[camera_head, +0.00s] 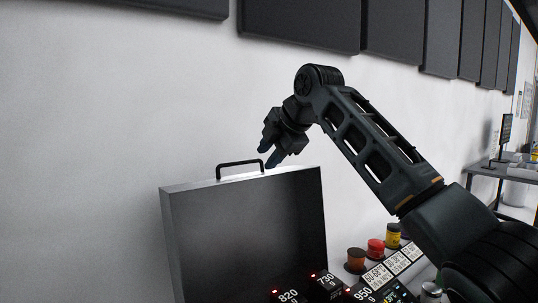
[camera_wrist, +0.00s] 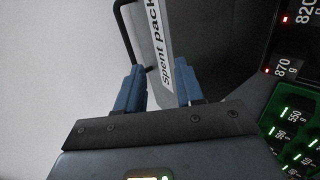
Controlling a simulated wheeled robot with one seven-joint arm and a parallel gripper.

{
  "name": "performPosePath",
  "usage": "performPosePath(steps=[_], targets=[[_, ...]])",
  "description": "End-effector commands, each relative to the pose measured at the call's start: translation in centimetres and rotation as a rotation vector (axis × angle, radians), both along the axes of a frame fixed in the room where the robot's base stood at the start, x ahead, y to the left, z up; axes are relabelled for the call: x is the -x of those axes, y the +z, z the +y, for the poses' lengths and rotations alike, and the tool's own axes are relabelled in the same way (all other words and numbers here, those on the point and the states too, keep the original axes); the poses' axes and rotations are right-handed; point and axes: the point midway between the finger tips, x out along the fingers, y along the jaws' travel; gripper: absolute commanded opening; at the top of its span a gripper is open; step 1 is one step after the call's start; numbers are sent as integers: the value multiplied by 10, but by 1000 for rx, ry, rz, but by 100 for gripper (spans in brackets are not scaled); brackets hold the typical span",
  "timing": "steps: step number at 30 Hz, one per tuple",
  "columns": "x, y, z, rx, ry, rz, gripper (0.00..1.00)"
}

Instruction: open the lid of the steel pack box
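The steel pack box's dark lid (camera_head: 245,230) stands upright in the head view, its broad face toward me. A black handle (camera_head: 240,164) sits on its top edge. My gripper (camera_head: 269,156) is just above that edge, at the handle's right end. In the wrist view my gripper (camera_wrist: 158,88) has its two blue fingers apart, with a grey strip labelled "Spent pack" (camera_wrist: 158,45) showing between and beyond them. The handle also shows in the wrist view (camera_wrist: 124,28). I cannot tell whether a finger touches the lid. The box body is mostly out of frame.
Packs with lit displays (camera_head: 290,296) sit below the lid. Red (camera_head: 376,248), yellow (camera_head: 393,234) and brown (camera_head: 356,260) round pieces stand right of it. A white wall (camera_head: 90,110) with dark panels (camera_head: 300,22) is behind. A grey table (camera_head: 505,172) is at far right.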

Motion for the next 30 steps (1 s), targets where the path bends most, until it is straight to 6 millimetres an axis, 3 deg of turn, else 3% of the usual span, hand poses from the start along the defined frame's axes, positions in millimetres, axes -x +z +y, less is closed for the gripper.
performPosePath(steps=[15, 26, 30], targets=[[41, 48, -29, -1, -1, -3, 37], [44, 51, -30, -1, -1, -4, 38], [34, 61, -32, -13, -30, -58, 38]])
